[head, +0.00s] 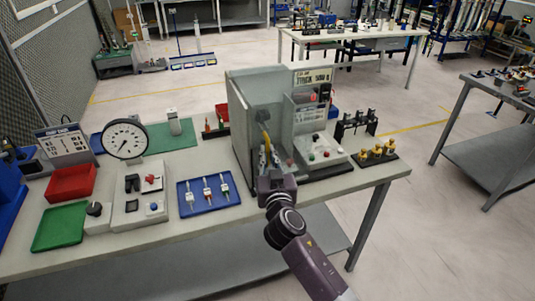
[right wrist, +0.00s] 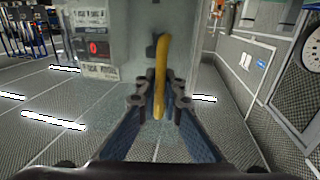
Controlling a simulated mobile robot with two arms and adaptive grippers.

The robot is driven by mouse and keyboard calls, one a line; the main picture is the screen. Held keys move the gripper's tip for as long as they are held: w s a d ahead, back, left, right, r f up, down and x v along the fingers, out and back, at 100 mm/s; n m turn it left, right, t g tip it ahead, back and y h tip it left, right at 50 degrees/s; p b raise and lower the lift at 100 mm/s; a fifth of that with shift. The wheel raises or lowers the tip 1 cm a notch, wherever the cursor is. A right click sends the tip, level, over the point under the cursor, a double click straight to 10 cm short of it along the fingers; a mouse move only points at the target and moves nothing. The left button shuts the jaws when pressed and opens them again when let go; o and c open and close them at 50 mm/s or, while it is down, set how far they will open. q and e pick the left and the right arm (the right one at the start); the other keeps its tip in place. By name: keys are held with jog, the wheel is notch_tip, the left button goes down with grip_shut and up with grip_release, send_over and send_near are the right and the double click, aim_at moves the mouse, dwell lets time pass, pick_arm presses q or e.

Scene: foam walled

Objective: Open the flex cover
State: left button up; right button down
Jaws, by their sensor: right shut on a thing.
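The grey box-like unit (head: 240,112) stands on the workbench, with a pale panel facing me. In the right wrist view, the cover panel (right wrist: 190,62) fills the upper middle. A curved yellow handle (right wrist: 161,65) stands out from it. It also shows in the head view (head: 266,131). My right gripper (head: 268,158) is at the front of the unit. In the right wrist view, its fingers (right wrist: 159,100) are shut on the yellow handle, one on each side. I cannot tell whether the cover is fully closed. My left gripper is not in view.
On the workbench (head: 150,237), a blue tray (head: 185,207) with small tools, a round dial gauge (head: 124,139) and red and green trays lie to the left. A button box (head: 318,152) and yellow parts (head: 378,153) sit close on the right.

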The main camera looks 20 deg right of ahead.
jog(key=d+p, duration=0.1)
jog(key=d, duration=1.7)
jog(key=shift+w+d, duration=0.2)
jog(key=shift+w, duration=0.1)
jog(key=c, duration=2.3)
grip_release()
jog(key=shift+c, duration=0.2)
jog(key=s+a, duration=0.2)
jog(key=s, duration=1)
